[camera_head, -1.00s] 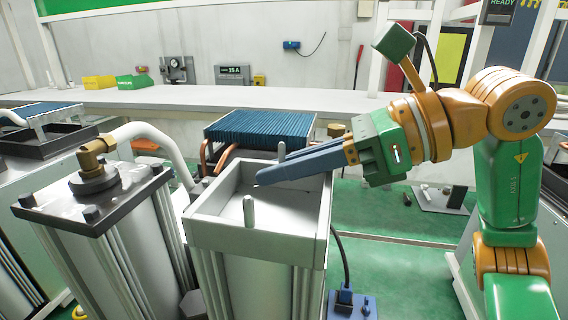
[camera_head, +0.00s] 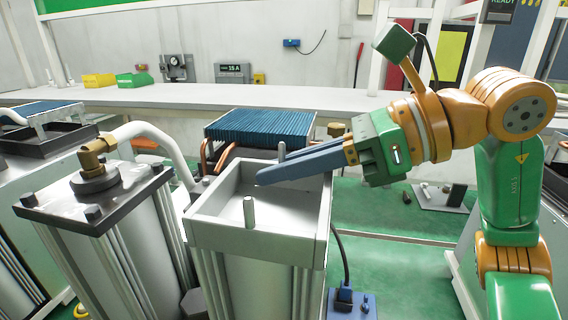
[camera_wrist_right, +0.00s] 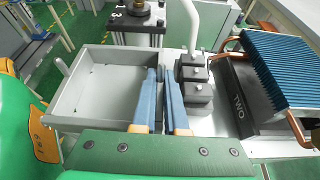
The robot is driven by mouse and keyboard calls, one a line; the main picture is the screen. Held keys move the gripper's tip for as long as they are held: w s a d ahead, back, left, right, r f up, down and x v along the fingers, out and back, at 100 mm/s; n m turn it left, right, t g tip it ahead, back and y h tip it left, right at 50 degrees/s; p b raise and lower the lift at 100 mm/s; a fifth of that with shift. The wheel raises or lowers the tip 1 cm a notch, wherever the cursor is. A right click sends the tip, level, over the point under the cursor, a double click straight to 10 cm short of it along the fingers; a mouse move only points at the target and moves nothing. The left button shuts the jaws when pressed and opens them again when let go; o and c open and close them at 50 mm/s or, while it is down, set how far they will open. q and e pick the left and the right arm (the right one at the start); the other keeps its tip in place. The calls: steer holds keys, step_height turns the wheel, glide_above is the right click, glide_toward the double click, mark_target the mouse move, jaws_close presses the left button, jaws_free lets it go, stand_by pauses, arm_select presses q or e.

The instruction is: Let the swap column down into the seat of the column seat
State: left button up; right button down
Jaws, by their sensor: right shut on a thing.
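The swap column (camera_head: 263,284) appears to be the pale grey column with an open, tray-like top. It stands upright in the middle of the head view. The column's foot and the column seat are hidden. My left gripper is not in view.
A dark-capped column (camera_head: 92,197) with a brass elbow and pale hose stands close on the left. A blue finned block (camera_head: 258,127) with copper pipes lies behind. Dark stacked blocks (camera_wrist_right: 194,84) sit beside the gripped wall.

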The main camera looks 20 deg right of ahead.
mark_target(289, 198)
steer(key=shift+f+b, duration=1.85)
steer(key=shift+f, duration=0.15)
steer(key=c, duration=0.9)
jaws_free()
steer(key=shift+s+r, duration=0.1)
steer(key=shift+s+d, duration=0.15)
steer(key=shift+d, duration=0.05)
steer(key=v, duration=0.6)
steer(key=shift+s+d+r, duration=0.15)
steer(key=shift+s, duration=0.05)
steer(key=shift+w, duration=0.1)
